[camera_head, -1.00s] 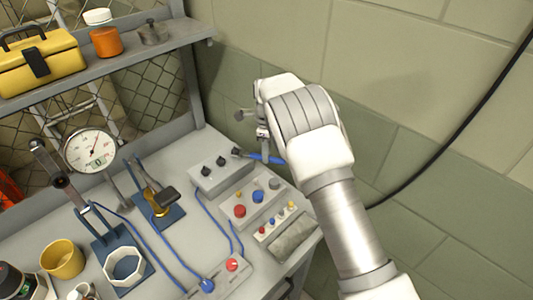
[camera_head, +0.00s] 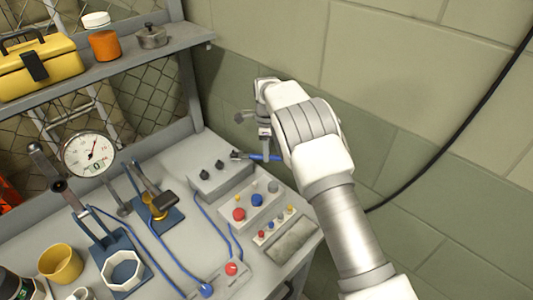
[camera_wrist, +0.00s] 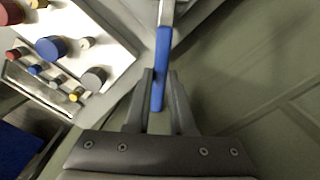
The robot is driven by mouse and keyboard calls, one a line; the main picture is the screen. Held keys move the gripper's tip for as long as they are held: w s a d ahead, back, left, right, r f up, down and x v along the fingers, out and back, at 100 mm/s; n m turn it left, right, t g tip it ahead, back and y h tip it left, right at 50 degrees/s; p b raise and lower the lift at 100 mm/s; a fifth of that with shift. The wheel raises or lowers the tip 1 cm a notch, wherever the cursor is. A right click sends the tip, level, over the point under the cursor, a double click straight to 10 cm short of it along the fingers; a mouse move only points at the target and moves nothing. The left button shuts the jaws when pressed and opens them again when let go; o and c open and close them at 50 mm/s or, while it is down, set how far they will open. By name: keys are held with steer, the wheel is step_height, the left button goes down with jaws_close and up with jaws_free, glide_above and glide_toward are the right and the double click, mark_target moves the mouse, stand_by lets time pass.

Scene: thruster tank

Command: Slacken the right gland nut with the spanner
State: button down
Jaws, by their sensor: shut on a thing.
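The spanner has a blue handle (camera_wrist: 161,65) and a metal shank. My gripper (camera_wrist: 160,78) is shut on the handle, with a dark finger on each side. In the head view the blue handle (camera_head: 265,157) lies nearly level, and its dark head end reaches the right side of a grey box (camera_head: 228,178). Two black fittings (camera_head: 212,165) stand on the box to the left of the spanner head. The right gland nut is not distinct; I cannot tell whether the spanner's jaw is seated on it. The wrist view cuts off the spanner head.
A panel of coloured knobs (camera_head: 254,199) sits in front of the grey box. A gauge (camera_head: 89,154), a yellow cup (camera_head: 61,264) and a white ring (camera_head: 122,270) stand on the left of the bench. The wall (camera_head: 430,120) is close on the right.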

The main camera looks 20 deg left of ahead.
steer(key=shift+w+r, duration=0.2)
steer(key=shift+w, duration=0.2)
